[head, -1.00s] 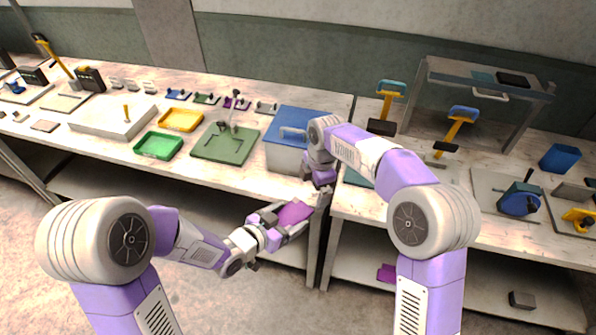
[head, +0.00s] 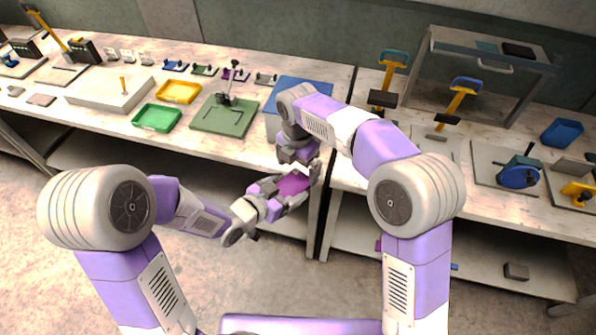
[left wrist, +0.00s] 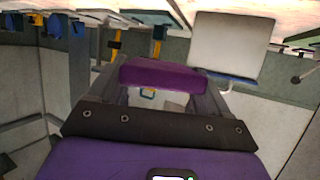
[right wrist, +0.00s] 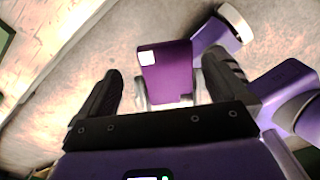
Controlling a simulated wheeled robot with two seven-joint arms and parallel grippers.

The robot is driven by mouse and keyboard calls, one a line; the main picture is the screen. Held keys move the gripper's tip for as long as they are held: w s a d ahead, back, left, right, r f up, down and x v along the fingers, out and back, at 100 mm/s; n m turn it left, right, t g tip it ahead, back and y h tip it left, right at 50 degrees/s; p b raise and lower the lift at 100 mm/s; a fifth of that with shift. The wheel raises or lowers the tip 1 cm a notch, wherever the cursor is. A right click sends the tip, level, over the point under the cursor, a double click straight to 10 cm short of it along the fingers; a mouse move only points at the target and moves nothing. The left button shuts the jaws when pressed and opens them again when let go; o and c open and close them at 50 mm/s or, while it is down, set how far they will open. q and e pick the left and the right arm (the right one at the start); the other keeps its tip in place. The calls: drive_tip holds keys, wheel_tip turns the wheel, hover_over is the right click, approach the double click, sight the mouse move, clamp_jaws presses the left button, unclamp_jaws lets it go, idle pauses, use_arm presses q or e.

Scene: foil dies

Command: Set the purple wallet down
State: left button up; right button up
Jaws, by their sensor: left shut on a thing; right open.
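The purple wallet (head: 293,184) is held by my left gripper (head: 285,188) in front of the bench edge. The left wrist view shows it as a purple bar (left wrist: 165,75) between my left fingers. My right gripper (head: 305,163) is open, just above and beside the wallet. In the right wrist view the wallet (right wrist: 170,75), with a white label on one corner, stands between the open right fingers. I cannot tell whether they touch it. My right arm hides part of the bench behind.
A green tray (head: 157,117), a yellow tray (head: 178,91), a green mat (head: 224,117) and a blue-topped box (head: 303,92) stand on the left bench. A gap separates it from the right bench, which has yellow-handled presses (head: 456,103). A dark block (head: 516,271) lies on the lower shelf.

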sight(298, 176)
drive_tip(key=shift+f, duration=1.55)
drive_tip(key=c, duration=0.9)
use_arm(q)
drive_tip(key=o, duration=0.7)
drive_tip(key=shift+d, duration=0.1)
use_arm(e)
drive_tip(key=shift+c, duration=1.3)
use_arm(q)
drive_tip(key=o, duration=0.3)
